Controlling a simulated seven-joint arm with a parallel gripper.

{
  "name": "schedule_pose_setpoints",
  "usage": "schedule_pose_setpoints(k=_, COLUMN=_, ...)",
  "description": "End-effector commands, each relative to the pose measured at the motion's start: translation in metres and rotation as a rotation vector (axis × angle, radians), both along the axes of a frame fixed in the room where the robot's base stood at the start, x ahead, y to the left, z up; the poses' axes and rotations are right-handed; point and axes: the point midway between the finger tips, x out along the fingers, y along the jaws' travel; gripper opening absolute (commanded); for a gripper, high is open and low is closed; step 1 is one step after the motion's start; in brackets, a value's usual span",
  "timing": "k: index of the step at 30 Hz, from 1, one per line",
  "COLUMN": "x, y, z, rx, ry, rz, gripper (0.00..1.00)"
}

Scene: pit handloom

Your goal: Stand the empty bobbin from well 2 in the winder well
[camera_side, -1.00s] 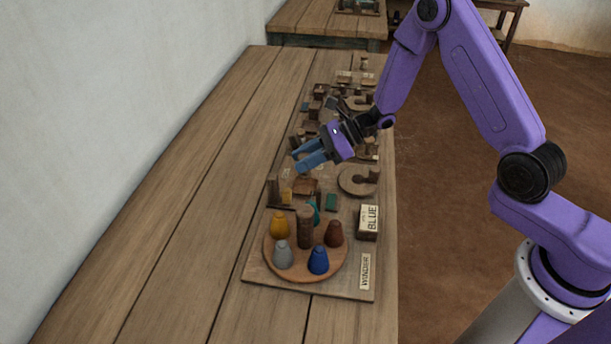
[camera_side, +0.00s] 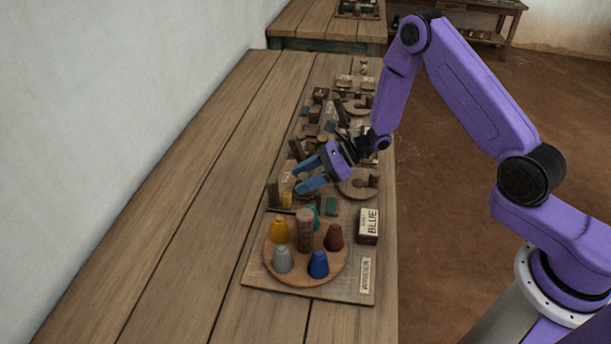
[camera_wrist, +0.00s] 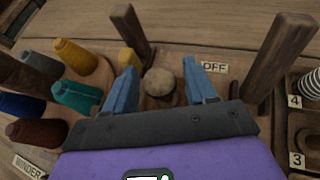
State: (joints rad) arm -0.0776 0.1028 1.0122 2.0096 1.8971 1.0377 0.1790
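My gripper (camera_side: 305,176) is open, low over the middle of the board beyond the cone turntable. In the wrist view my gripper (camera_wrist: 159,85) has its blue fingers apart. A pale, round-topped wooden piece (camera_wrist: 160,82) shows between the fingers; I cannot tell whether it is the empty bobbin or a fixed part, nor whether the fingers touch it. A WINDER label (camera_side: 365,275) is on the near board; it also shows in the wrist view (camera_wrist: 28,166). Wells labelled 4 (camera_wrist: 295,101) and 3 (camera_wrist: 297,160) are at the right edge; well 2 cannot be made out.
A round turntable (camera_side: 337,268) holds several coloured cones around a wooden post (camera_side: 304,230). Dark upright posts stand left (camera_wrist: 130,32) and right (camera_wrist: 279,58) of my fingers, beside an OFF label (camera_wrist: 215,67). A BLUE box (camera_side: 367,226) stands right. The left tabletop is clear.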

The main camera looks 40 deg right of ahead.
Motion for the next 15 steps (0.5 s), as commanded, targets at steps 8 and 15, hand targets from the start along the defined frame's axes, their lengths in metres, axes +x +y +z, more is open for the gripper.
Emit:
schedule_pose_setpoints(k=8, x=0.000, y=0.000, z=0.000, rx=0.000, ry=0.001, rz=0.000, gripper=0.61)
schedule_pose_setpoints(k=15, x=-0.004, y=-0.013, z=0.010, rx=0.000, ry=0.000, rz=-0.004, gripper=0.61)
